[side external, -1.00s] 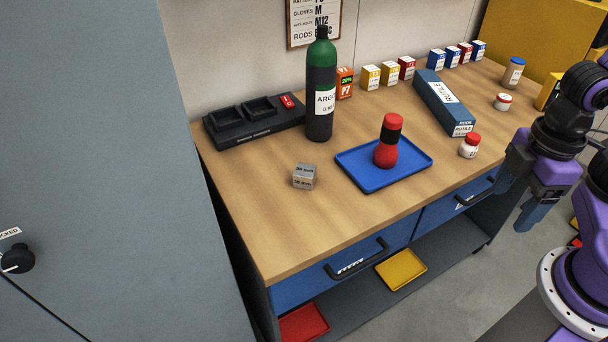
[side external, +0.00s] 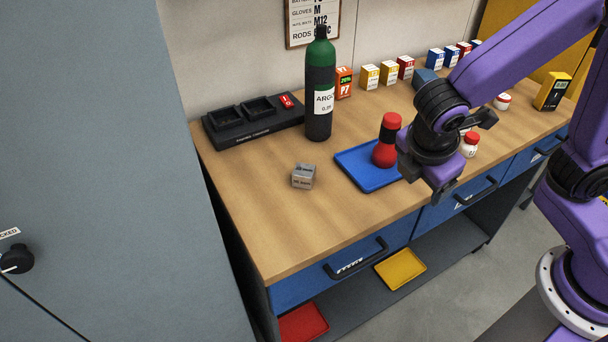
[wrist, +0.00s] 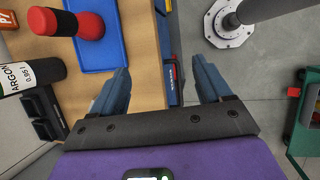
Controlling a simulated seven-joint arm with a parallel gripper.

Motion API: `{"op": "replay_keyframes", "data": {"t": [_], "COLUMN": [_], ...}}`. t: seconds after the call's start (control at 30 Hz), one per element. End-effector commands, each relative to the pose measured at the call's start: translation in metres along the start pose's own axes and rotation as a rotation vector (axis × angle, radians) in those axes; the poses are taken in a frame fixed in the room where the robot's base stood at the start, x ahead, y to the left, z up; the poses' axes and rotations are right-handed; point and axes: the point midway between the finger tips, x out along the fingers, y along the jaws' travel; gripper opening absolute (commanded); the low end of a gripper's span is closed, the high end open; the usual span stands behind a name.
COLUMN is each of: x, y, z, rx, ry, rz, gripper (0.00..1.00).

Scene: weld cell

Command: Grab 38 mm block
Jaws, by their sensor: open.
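The 38 mm block (side external: 303,176) is a small grey metal cube with dark lettering. In the side view it sits on the wooden bench top, left of the blue tray (side external: 350,168) and in front of the green and black argon bottle (side external: 320,95). It does not show in the wrist view. My gripper (side external: 455,165) is well to the right of the block, above the bench's front edge by the tray's right end. In the wrist view my gripper (wrist: 163,85) has its two fingers wide apart with nothing between them.
A red and black bottle (side external: 386,140) stands on the tray. A dark charger dock (side external: 252,124) lies at the back left. Small boxes (side external: 390,74) line the wall. A white jar with a red lid (side external: 469,145) stands beyond my gripper. The bench around the block is clear.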

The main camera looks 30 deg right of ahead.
Motion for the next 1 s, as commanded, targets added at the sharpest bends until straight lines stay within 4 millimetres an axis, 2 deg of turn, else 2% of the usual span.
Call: {"op": "replay_keyframes", "data": {"t": [0.03,0.3,0.43,0.6,0.8,1.0], "x": [0.0,0.0,0.001,0.002,0.003,0.011], "y": [0.011,0.063,0.08,0.092,0.096,0.104], "z": [-0.017,-0.097,-0.138,-0.186,-0.217,-0.217], "rx": [-0.055,-0.336,-0.461,-0.598,-0.683,-0.698], "ry": [-0.046,-0.292,-0.415,-0.561,-0.662,-0.683], "rz": [0.029,0.191,0.267,0.352,0.409,0.419], "gripper": [0.78,0.78,0.78,0.78,0.78,0.78]}}
